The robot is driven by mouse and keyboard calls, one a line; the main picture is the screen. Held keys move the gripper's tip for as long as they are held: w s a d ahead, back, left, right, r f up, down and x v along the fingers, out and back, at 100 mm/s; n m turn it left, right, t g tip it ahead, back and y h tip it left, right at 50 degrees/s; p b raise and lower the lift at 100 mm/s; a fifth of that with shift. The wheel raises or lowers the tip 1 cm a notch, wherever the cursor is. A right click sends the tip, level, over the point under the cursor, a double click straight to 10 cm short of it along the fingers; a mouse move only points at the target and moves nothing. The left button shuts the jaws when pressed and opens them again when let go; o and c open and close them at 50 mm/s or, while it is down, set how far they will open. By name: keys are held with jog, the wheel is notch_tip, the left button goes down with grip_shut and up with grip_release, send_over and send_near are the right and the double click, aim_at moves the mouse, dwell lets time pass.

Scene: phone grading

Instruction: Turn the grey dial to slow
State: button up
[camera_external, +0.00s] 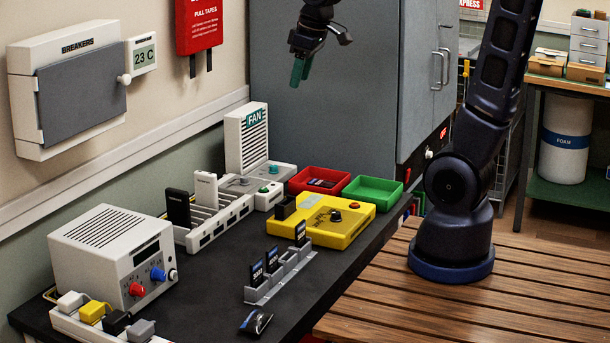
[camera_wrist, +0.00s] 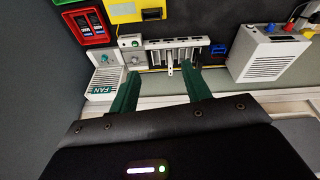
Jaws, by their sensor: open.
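The white fan unit (camera_external: 252,140), marked FAN, stands at the back of the dark bench against the wall. A grey dial (camera_external: 243,181) sits on its low base, left of a teal knob (camera_external: 273,169). Its setting marks are too small to read. In the wrist view the fan (camera_wrist: 103,82) is left of my fingers, with small knobs on its base; I cannot read them. My gripper (camera_external: 300,70) is high above the bench, right of the fan and well apart from it. Its green fingers (camera_wrist: 160,82) are open, with nothing held between them.
A slotted rack (camera_external: 212,222) with upright phones stands beside the fan base. Red (camera_external: 320,181) and green (camera_external: 373,191) trays and a yellow tester (camera_external: 335,222) lie close to it. A white power box (camera_external: 105,255) stands at left. The grey cabinet (camera_external: 325,100) rises behind my gripper.

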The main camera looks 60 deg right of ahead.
jog(key=w+d+f+n+g, duration=0.1)
jog(key=w+d+f, duration=0.25)
jog(key=w, duration=0.35)
jog(key=w+d+f+g, duration=0.1)
jog(key=w+d+f, duration=0.2)
jog(key=w+f, duration=0.3)
jog(key=n+g, duration=0.1)
jog(key=n, duration=0.1)
send_over(245, 177)
notch_tip(245, 177, down, 14)
jog(key=r, duration=0.1)
notch_tip(245, 177, down, 11)
jog(key=shift+w, duration=0.1)
jog(key=shift+c, duration=0.2)
jog(key=c, duration=0.9)
